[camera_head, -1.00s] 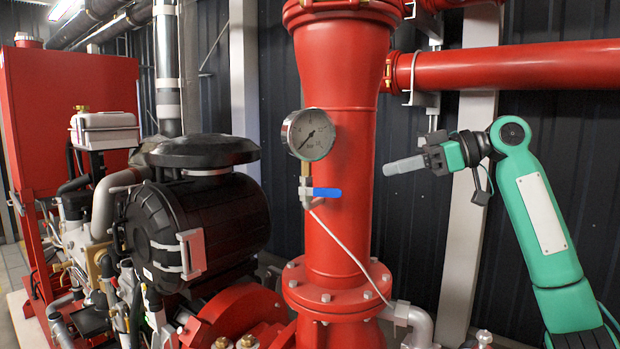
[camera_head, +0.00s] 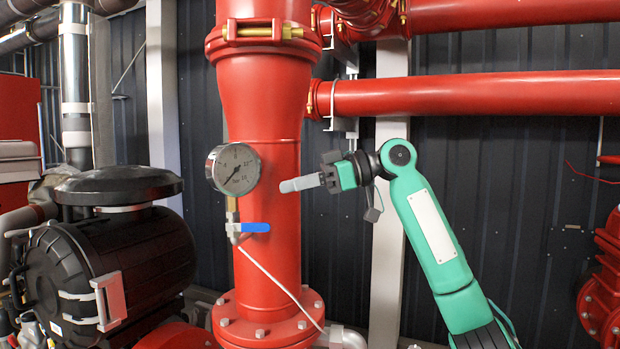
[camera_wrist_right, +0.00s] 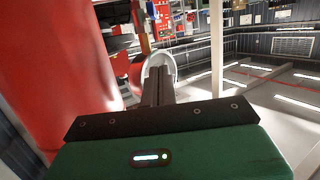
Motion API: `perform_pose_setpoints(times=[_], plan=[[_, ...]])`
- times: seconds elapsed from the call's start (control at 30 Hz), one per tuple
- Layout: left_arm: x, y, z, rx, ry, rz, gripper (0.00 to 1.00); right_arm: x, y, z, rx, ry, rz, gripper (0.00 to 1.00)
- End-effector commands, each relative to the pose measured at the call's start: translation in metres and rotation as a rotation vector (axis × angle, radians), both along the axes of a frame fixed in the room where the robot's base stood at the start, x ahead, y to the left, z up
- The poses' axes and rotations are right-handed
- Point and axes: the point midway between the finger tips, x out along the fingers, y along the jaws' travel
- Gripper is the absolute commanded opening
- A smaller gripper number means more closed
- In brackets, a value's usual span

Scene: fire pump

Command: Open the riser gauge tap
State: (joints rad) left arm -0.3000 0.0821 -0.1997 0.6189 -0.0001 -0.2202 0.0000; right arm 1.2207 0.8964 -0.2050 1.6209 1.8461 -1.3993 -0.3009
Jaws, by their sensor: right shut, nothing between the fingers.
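The riser gauge (camera_head: 233,168) is a round white dial in a metal case on the red riser (camera_head: 273,110). Below it sits the gauge tap with a blue lever (camera_head: 255,227), which points right, across the upright gauge stem. My right gripper (camera_head: 283,186) is shut and empty, right of the gauge and above the lever, apart from the lever. Its fingers point left in front of the riser. In the right wrist view, the closed fingers (camera_wrist_right: 158,88) point toward a pale round thing, likely the gauge (camera_wrist_right: 159,66), with the red riser at left. My left gripper is not in view.
A black air filter housing (camera_head: 110,265) stands left of the riser. A thin white tube (camera_head: 275,280) runs from the tap down to the right. A red horizontal pipe (camera_head: 480,95) passes above my right arm.

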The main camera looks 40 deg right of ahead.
Motion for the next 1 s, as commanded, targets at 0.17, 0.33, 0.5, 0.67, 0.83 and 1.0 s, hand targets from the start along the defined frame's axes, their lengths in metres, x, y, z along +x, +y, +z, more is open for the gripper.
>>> perform_pose_setpoints(times=[0.17, 0.33, 0.5, 0.67, 0.83, 1.0], plan=[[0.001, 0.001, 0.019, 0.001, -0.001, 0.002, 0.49, 0.021, 0.034, -0.006, -0.001, 0.003, 0.005, 0.00], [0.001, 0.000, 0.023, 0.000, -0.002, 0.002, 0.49, 0.026, 0.039, -0.027, -0.001, 0.004, -0.001, 0.00], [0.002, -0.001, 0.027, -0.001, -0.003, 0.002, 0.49, 0.026, 0.039, -0.042, 0.000, 0.004, -0.001, 0.00], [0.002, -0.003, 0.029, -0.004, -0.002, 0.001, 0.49, 0.025, 0.039, -0.049, 0.000, 0.002, 0.001, 0.00], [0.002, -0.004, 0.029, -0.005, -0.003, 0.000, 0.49, 0.025, 0.039, -0.052, -0.001, 0.001, 0.000, 0.00], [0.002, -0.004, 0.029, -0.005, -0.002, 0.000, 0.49, 0.025, 0.039, -0.051, -0.001, 0.001, 0.000, 0.00]])
